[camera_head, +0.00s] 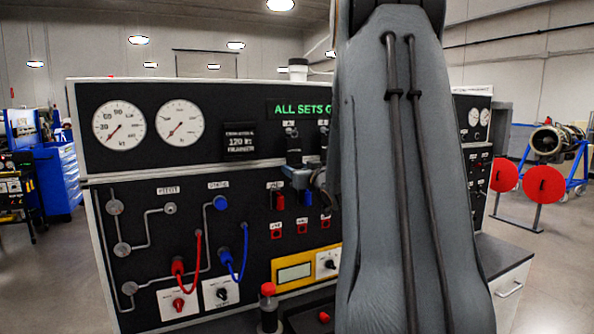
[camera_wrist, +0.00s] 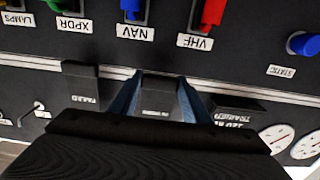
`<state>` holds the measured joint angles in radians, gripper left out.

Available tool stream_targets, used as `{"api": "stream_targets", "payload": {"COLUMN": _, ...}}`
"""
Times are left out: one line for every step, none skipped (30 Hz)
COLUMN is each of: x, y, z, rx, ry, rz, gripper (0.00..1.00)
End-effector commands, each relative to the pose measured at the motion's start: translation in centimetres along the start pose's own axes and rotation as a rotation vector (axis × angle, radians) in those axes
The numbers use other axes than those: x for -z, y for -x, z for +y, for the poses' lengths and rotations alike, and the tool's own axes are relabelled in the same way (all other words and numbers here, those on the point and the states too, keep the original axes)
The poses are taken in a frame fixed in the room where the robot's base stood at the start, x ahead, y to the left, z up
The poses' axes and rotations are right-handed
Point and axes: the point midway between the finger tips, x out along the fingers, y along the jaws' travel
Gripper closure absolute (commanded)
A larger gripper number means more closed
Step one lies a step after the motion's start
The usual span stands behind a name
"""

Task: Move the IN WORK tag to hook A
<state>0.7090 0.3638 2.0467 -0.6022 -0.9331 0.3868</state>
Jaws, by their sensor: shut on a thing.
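My gripper (camera_wrist: 158,100) is shut on a dark tag (camera_wrist: 158,97), with one blue-grey finger on each side of it. The tag's lettering is too small to read, so I cannot confirm it is the IN WORK tag. In the head view my gripper (camera_head: 298,178) is at the panel, below a dark tag (camera_head: 294,150) under the left of two small hook labels (camera_head: 290,123), which seems to read A. Whether the tag's hole is around a hook is hidden. A second tag (camera_wrist: 80,85), reading FAILED, hangs beside it.
A 120 kt placard (camera_head: 240,142) is left of the tags. Below are switches, including a red VHF switch (camera_wrist: 212,12) and a blue NAV switch (camera_wrist: 131,8). Red and blue hoses (camera_head: 233,265) stick out at lower left. My arm covers the panel's right part.

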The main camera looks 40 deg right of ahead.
Motion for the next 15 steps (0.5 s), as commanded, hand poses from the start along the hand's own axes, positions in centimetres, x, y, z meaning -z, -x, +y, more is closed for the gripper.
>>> {"api": "stream_targets", "payload": {"x": 0.02, "y": 0.01, "z": 0.00, "rx": 0.000, "ry": 0.000, "rz": 0.000, "gripper": 0.97}}
{"api": "stream_targets", "payload": {"x": 0.01, "y": 0.00, "z": 0.00, "rx": 0.000, "ry": 0.000, "rz": 0.000, "gripper": 0.97}}
{"api": "stream_targets", "payload": {"x": 0.01, "y": -0.01, "z": 0.00, "rx": 0.000, "ry": 0.000, "rz": 0.000, "gripper": 0.97}}
{"api": "stream_targets", "payload": {"x": 0.01, "y": -0.05, "z": 0.00, "rx": 0.000, "ry": 0.000, "rz": 0.000, "gripper": 0.97}}
{"api": "stream_targets", "payload": {"x": 0.00, "y": -0.10, "z": 0.00, "rx": 0.000, "ry": 0.000, "rz": 0.000, "gripper": 0.97}}
{"api": "stream_targets", "payload": {"x": 0.00, "y": -0.19, "z": -0.01, "rx": 0.000, "ry": 0.000, "rz": 0.000, "gripper": 0.97}}
{"api": "stream_targets", "payload": {"x": -0.02, "y": -0.27, "z": -0.01, "rx": 0.000, "ry": 0.000, "rz": 0.000, "gripper": 0.97}}
{"api": "stream_targets", "payload": {"x": -0.02, "y": -0.27, "z": 0.00, "rx": 0.000, "ry": 0.000, "rz": 0.000, "gripper": 0.97}}
{"api": "stream_targets", "payload": {"x": -0.01, "y": -0.25, "z": 0.00, "rx": 0.000, "ry": 0.000, "rz": 0.000, "gripper": 0.97}}
{"api": "stream_targets", "payload": {"x": -0.01, "y": -0.25, "z": 0.00, "rx": 0.000, "ry": 0.000, "rz": 0.000, "gripper": 0.97}}
{"api": "stream_targets", "payload": {"x": -0.01, "y": -0.25, "z": 0.00, "rx": 0.000, "ry": 0.000, "rz": 0.000, "gripper": 0.97}}
{"api": "stream_targets", "payload": {"x": -0.02, "y": -0.24, "z": 0.01, "rx": 0.000, "ry": 0.000, "rz": 0.000, "gripper": 0.55}}
{"api": "stream_targets", "payload": {"x": -0.02, "y": -0.24, "z": 0.01, "rx": 0.000, "ry": 0.000, "rz": 0.000, "gripper": 0.50}}
{"api": "stream_targets", "payload": {"x": -0.01, "y": -0.24, "z": 0.01, "rx": 0.000, "ry": 0.000, "rz": 0.000, "gripper": 0.45}}
{"api": "stream_targets", "payload": {"x": -0.01, "y": -0.24, "z": 0.01, "rx": 0.000, "ry": 0.000, "rz": 0.000, "gripper": 0.39}}
